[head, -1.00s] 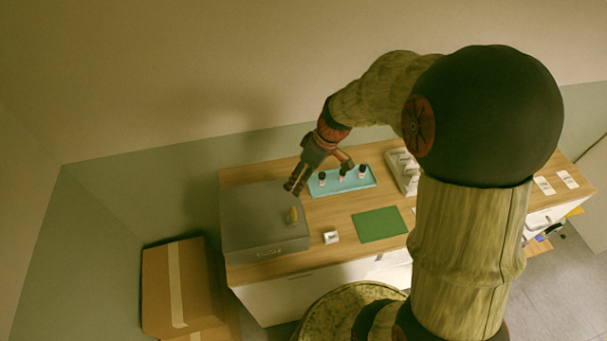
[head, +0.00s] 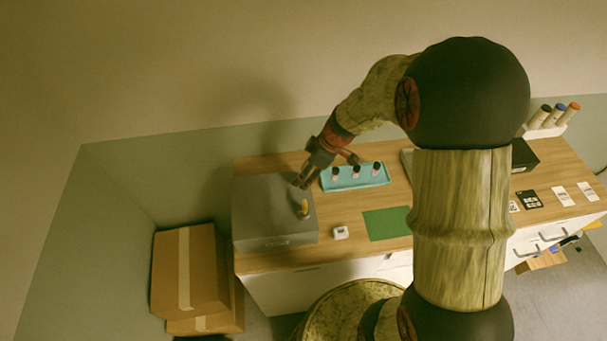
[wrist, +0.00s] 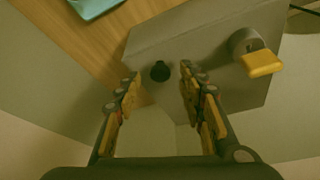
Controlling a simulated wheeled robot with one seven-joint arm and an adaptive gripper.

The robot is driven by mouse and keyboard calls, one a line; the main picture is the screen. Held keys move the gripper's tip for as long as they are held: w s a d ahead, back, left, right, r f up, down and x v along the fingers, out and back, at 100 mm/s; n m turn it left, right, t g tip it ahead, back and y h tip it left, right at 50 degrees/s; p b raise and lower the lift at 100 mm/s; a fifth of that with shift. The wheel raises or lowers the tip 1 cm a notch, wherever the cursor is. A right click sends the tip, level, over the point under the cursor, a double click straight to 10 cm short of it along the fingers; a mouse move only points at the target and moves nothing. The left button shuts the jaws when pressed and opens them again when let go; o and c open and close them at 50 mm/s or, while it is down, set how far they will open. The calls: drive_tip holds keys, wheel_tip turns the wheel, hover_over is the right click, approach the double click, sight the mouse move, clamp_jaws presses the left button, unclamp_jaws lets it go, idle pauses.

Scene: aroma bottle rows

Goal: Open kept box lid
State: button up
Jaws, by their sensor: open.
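The grey box (head: 262,205) stands at the left end of the wooden counter with its lid closed. A small black knob (wrist: 160,71) shows on the box between my fingertips. My gripper (head: 302,184) is open over the back right part of the box, its fingers (wrist: 160,82) on either side of the knob. I cannot tell whether the fingers touch the box.
A teal tray (head: 356,178) with three small dark-capped bottles lies right of the box. A small white item (head: 340,232) and a green mat (head: 388,223) lie in front of it. Cardboard boxes (head: 205,270) stand on the floor at left.

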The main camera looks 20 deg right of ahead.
drive_tip(key=shift+w+a+f, duration=0.15)
drive_tip(key=shift+f, duration=0.3)
drive_tip(key=shift+c, duration=0.2)
clamp_jaws()
idle(0.5)
